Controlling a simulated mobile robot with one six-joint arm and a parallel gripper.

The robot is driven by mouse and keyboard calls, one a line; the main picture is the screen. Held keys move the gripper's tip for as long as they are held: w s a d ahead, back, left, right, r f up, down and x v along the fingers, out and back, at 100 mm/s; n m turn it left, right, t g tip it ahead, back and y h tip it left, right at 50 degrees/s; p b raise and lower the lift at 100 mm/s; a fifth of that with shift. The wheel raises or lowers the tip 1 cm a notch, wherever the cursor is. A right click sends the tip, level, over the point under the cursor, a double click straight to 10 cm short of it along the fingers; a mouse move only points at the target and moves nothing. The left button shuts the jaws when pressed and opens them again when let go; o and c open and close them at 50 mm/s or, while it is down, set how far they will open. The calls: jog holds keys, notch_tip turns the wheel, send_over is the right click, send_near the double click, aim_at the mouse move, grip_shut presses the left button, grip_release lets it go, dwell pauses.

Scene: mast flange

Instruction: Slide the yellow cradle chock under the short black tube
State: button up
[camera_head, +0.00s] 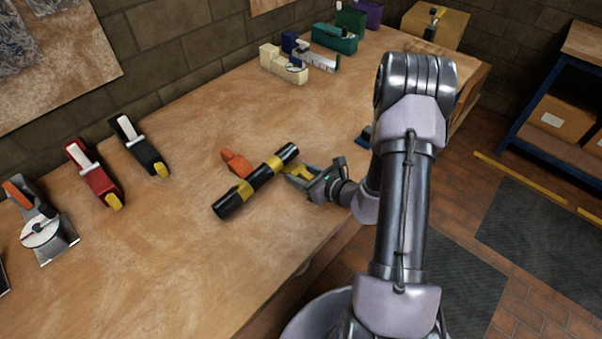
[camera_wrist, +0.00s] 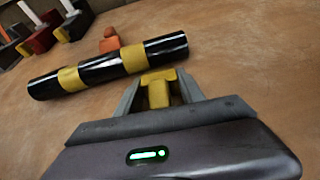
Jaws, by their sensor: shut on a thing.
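The short black tube (camera_head: 255,181) with two yellow bands lies on the wooden bench, slanting up to the right. It also shows across the wrist view (camera_wrist: 107,66). The yellow cradle chock (camera_wrist: 158,90) is between my fingers, on the near side of the tube by the band toward its right end. In the head view the yellow chock (camera_head: 299,171) is partly hidden by my gripper (camera_head: 297,174). My gripper is shut on the chock. Whether the chock touches the tube cannot be told. An orange chock (camera_head: 236,162) sits against the tube's far side, also in the wrist view (camera_wrist: 110,41).
Black (camera_head: 140,147) and red (camera_head: 94,174) clamp-like tools and a round-dial device (camera_head: 42,230) stand at the left. Cream blocks (camera_head: 284,65) and a teal tool (camera_head: 334,38) stand at the back. The bench (camera_head: 180,260) is clear in front of the tube.

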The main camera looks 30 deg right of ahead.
jog(key=shift+w+a, duration=0.2)
jog(key=shift+w, duration=0.2)
jog(key=o, duration=1.5)
jog(key=shift+o, duration=0.2)
jog(key=shift+s+r, duration=0.1)
jog(key=p+v, duration=0.4)
jog(key=v, duration=1.2)
jog(key=shift+s+d+r+p, duration=0.1)
jog(key=shift+r+p, duration=0.05)
jog(key=shift+p, duration=0.2)
jog(key=shift+s+r, duration=0.1)
jog(key=shift+s, duration=0.35)
